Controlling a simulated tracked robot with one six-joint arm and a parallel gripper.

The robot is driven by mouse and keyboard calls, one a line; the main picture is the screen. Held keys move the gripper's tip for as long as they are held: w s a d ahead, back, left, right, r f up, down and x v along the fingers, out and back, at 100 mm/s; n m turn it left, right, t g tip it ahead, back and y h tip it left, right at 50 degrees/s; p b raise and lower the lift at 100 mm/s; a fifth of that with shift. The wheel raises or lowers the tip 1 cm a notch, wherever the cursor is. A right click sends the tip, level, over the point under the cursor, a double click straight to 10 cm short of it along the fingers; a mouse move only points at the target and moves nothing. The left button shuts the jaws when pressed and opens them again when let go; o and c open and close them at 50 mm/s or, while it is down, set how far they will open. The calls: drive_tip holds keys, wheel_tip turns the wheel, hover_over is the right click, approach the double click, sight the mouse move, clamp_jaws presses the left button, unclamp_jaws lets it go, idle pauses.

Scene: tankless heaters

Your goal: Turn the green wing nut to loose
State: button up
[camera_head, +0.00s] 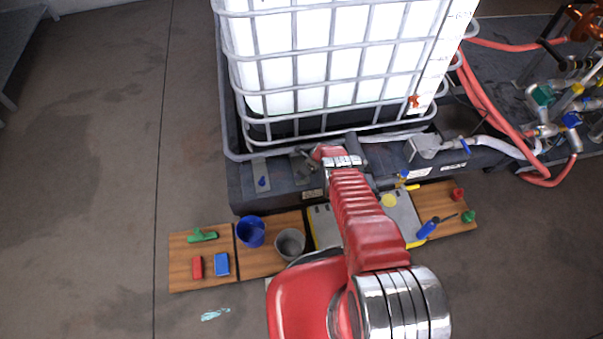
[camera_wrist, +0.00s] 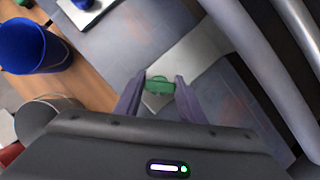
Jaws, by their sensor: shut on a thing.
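The green wing nut (camera_wrist: 160,84) sits on a light metal plate (camera_wrist: 196,54) in the wrist view. My gripper (camera_wrist: 160,88) is around it, with one finger on each side, shut on the nut. In the head view my gripper is near the black base below the caged tank, mostly hidden behind my red arm. The green wing nut is not visible in that view.
A blue bucket (camera_head: 251,232) and a grey bucket (camera_head: 290,244) stand on wooden boards to the left. A blue knob (camera_head: 262,182) is on the base nearby. The caged white tank (camera_head: 330,60) rises behind. Red hoses (camera_head: 478,85) run at the right.

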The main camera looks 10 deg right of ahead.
drive_tip(key=shift+n, duration=0.7)
drive_tip(key=o, duration=1)
drive_tip(key=shift+o, duration=0.2)
drive_tip(key=shift+d+r, duration=0.1)
drive_tip(key=shift+r, duration=0.15)
drive_tip(key=shift+r, duration=0.3)
drive_tip(key=v, duration=1.2)
drive_tip(key=shift+d+r, duration=0.2)
drive_tip(key=shift+d, duration=0.1)
